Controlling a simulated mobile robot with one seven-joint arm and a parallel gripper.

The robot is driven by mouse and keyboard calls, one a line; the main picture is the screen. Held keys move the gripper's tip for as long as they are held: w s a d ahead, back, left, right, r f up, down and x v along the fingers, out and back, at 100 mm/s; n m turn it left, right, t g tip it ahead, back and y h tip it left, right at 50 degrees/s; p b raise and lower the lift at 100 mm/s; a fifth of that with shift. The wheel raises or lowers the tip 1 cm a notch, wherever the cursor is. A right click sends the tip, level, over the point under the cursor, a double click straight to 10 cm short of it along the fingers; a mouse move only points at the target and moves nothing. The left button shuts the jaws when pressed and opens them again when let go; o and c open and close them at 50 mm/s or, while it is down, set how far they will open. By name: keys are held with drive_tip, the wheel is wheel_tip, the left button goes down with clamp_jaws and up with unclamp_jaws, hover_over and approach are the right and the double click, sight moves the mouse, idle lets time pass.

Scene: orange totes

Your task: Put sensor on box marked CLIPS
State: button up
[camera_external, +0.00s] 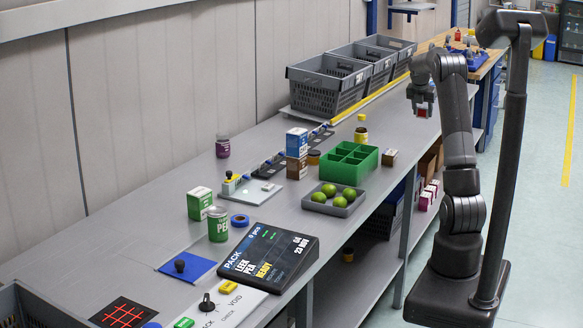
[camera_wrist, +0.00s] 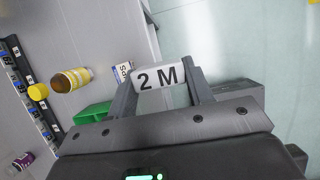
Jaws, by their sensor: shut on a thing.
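My gripper (camera_external: 421,106) is raised in the air past the table's right edge. In the wrist view its fingers (camera_wrist: 162,84) are shut on a white block marked "2 M" (camera_wrist: 160,76). In the external view the held thing (camera_external: 422,112) looks small and reddish. I cannot tell from its look whether it is the sensor. A small box with a white label (camera_wrist: 123,71) is partly hidden behind the left finger; the visible letters look like "PS". It may be the small brown box (camera_external: 388,157) beside the green bin on the table, whose label is too small to read.
A green divided bin (camera_external: 350,164) stands left of the brown box. A yellow-capped bottle (camera_external: 361,133) is behind it. A tray of limes (camera_external: 335,203) sits in front. Grey crates (camera_external: 328,84) line the back. Stacked boxes (camera_external: 296,153) stand farther left. The aisle floor under my gripper is clear.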

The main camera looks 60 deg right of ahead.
wheel_tip(320, 180, down, 5)
drive_tip(key=w, duration=0.1)
hover_over(391, 151)
drive_tip(key=a, duration=0.2)
wheel_tip(391, 151, down, 6)
drive_tip(key=shift+d+f, duration=0.15)
drive_tip(key=shift+f, duration=2.05)
drive_tip(key=shift+f, duration=0.1)
drive_tip(key=o, duration=1)
drive_tip(key=v, duration=1.2)
